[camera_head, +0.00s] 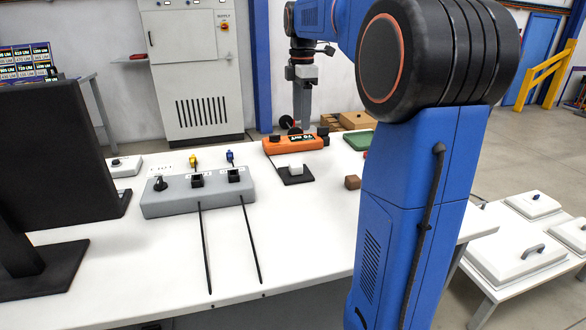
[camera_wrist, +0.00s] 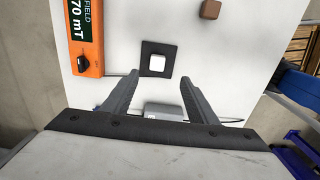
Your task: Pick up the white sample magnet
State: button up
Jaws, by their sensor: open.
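The white sample magnet (camera_head: 296,168) is a small white block on a square black pad (camera_head: 297,178) on the white table. In the wrist view the white magnet (camera_wrist: 157,63) lies beyond my fingertips, roughly centred between the two fingers, with the black pad (camera_wrist: 147,71) around it. My gripper (camera_wrist: 159,79) is open, with nothing between its fingers. The magnet is in full view and the fingers do not appear to touch it. In the head view the end of my arm hangs toward the back of the table, and my upper arm hides the table's right part.
An orange field meter (camera_head: 292,144) stands behind the pad. A brown block (camera_head: 352,182) sits right of it. A grey box with sockets (camera_head: 198,192) and black cables lies to the left. A dark monitor (camera_head: 60,155) fills the left side. The table front is mostly clear.

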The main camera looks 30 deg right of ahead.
send_over(296, 163)
jog(key=d, duration=0.1)
jog(key=f, duration=0.7)
jog(key=s+f, duration=0.1)
jog(key=f, duration=0.3)
jog(key=shift+w+a+f, duration=0.15)
jog(key=shift+f, duration=0.7)
jog(key=shift+w+a+f, duration=0.1)
jog(key=shift+a+f, duration=0.05)
jog(key=shift+f, duration=0.75)
jog(key=shift+w+a+f, duration=0.15)
jog(key=shift+f, duration=0.7)
jog(key=c, duration=1.3)
jog(key=shift+o, duration=0.2)
jog(key=shift+r, duration=0.1)
notch_tip(296, 163, up, 10)
